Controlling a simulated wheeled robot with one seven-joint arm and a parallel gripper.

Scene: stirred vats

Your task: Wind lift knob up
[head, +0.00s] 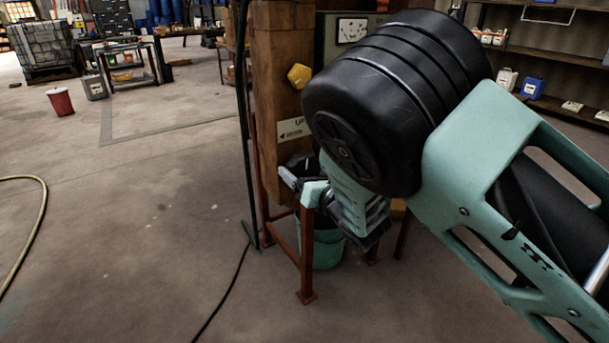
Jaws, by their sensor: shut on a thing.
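A wooden post (277,50) stands upright in the middle of the head view. A white label (294,129) on it carries the letters "UP" and a left-pointing arrow. My gripper (298,184) is at the post just below the label, shut on a dark knob (300,162), which I take for the lift knob. Most of the knob is hidden by the fingers and my wrist, so its turn angle cannot be read. A yellow, many-sided knob (299,76) sits higher on the post, apart from my gripper.
A red-brown metal stand (307,255) is below my gripper, with a teal bucket (328,250) behind its leg. A black cable (226,300) runs over the floor. A red bucket (61,102) stands far left. Shelves (560,57) are at the right. The left floor is mostly clear.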

